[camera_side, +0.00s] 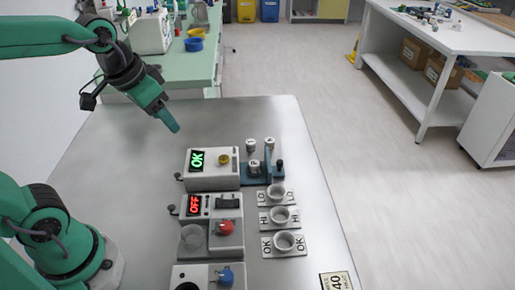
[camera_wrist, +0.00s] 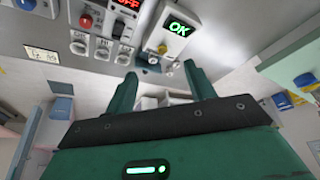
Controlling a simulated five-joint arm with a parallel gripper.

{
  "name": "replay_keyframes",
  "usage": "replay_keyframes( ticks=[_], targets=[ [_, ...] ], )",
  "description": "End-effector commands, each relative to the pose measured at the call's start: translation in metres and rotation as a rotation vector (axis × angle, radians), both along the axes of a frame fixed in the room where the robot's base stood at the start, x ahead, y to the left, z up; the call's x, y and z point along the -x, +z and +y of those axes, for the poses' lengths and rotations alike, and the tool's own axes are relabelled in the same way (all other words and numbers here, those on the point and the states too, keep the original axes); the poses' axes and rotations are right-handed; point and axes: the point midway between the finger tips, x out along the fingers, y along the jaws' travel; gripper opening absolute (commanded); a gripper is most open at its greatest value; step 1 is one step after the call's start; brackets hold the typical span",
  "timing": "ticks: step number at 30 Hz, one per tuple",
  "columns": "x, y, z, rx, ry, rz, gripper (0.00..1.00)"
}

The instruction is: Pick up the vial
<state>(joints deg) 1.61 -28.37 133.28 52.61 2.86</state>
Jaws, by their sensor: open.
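Several small pale vial-like pieces with grey tops stand at a blue fixture (camera_side: 256,180) beside the OK box; one vial (camera_side: 250,146) is at the back left, another (camera_side: 270,144) at the back right, and one (camera_side: 254,167) in front. Which one is the task's vial I cannot tell. In the wrist view small grey-white pieces (camera_wrist: 153,59) show beside the box, beyond my fingertips. My gripper (camera_side: 174,127) is above the table, left of and behind the box, apart from everything. In the wrist view its two green fingers (camera_wrist: 161,80) are spread with nothing between them.
The box with the green OK display (camera_side: 226,170) stands mid-table. In front are a box with a red OFF display (camera_side: 228,238) and another with a blue knob (camera_side: 225,275). Three round cups (camera_side: 284,241) on labelled plates line the right. The table's left part (camera_side: 120,170) is clear.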

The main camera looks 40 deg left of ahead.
Motion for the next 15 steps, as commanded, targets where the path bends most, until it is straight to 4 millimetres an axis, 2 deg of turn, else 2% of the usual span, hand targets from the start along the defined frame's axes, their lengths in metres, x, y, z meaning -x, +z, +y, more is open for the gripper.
replay_keyframes(
  ticks=[8,15],
  targets=[
    [-0.05,-0.008,-0.009,-0.017,-0.064,0.085,0.54],
    [-0.092,-0.025,-0.02,-0.032,-0.12,0.156,0.54]
  ],
)
